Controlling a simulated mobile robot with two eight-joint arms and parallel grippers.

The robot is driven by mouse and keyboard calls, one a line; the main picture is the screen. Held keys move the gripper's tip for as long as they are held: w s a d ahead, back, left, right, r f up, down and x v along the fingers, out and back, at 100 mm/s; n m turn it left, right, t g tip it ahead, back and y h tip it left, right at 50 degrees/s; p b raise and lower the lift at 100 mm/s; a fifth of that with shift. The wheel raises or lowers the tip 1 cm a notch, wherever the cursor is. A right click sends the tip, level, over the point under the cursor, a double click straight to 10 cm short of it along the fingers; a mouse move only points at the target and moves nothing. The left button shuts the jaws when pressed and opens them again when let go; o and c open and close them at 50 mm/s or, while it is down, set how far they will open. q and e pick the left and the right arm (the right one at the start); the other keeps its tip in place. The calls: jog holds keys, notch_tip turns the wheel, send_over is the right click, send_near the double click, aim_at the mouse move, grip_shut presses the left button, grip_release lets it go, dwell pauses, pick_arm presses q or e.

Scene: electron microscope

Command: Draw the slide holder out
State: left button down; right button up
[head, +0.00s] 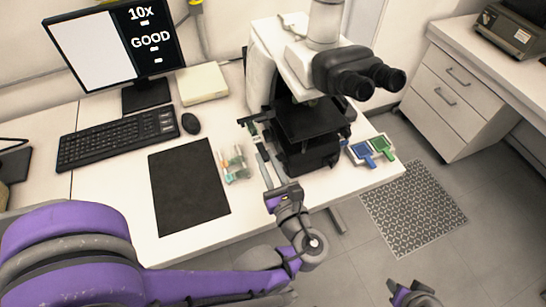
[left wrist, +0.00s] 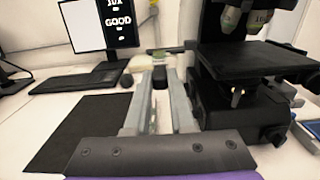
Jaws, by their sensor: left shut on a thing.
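The slide holder (head: 251,124) is a small, pale grey-green piece at the left side of the microscope stage (head: 301,118). It also shows in the left wrist view (left wrist: 166,51), just past the fingertips. My left gripper (head: 262,152) reaches toward the microscope from the table's front, its two long grey fingers shut on the holder with a gap between them farther back. In the left wrist view, the fingers (left wrist: 161,78) point away from me, left of the stage (left wrist: 256,62). The exact contact is too small to make out. My right gripper (head: 415,294) shows only partly at the bottom edge.
The microscope eyepieces (head: 360,75) overhang the right. A clear rack with small items (head: 235,165) stands left of my left gripper. A dark mat (head: 188,187), keyboard (head: 117,138) and mouse (head: 190,123) lie left. Blue and green pads (head: 371,149) lie right. The monitor (head: 115,43) reads "10x GOOD".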

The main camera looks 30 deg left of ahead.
pick_arm(q)
jog(key=shift+s+a, duration=0.1)
jog(key=c, duration=0.8)
grip_release()
jog(key=shift+o, duration=0.2)
jog(key=shift+s+d, duration=0.2)
jog(key=shift+d, duration=0.1)
jog(key=v, duration=1)
jog(key=shift+b, duration=0.3)
jog(key=shift+s, duration=0.1)
